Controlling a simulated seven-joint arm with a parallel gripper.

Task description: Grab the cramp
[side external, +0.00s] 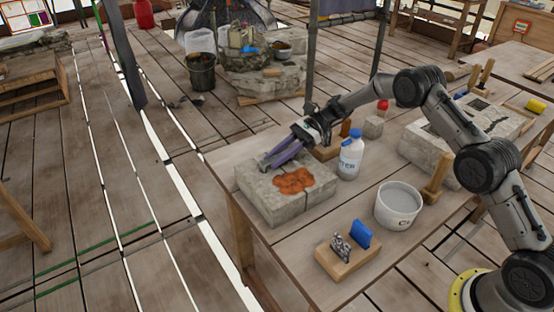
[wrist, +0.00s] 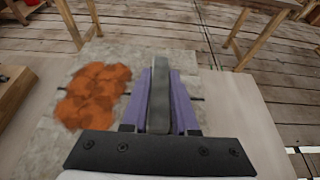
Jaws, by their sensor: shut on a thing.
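My gripper (side external: 274,158) has long purple fingers and reaches down over the left part of a pale stone block (side external: 268,203). It is shut on a grey bar, which looks like the cramp (wrist: 160,92). In the wrist view the bar lies lengthwise between the two fingers. In that view the stone block (wrist: 125,55) is below, with a rough orange patch (wrist: 92,95) left of the fingers. A thin dark seam crosses the stone near the fingers. The bar's lower side is hidden, so I cannot tell whether it touches the stone.
A white water bottle (side external: 350,156) stands right of the block. A white bucket (side external: 397,206) and a wooden holder (side external: 346,258) with a brush and a blue piece are nearer the front. Another stone block (side external: 425,153) lies at right. The table's left edge is close to the first block.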

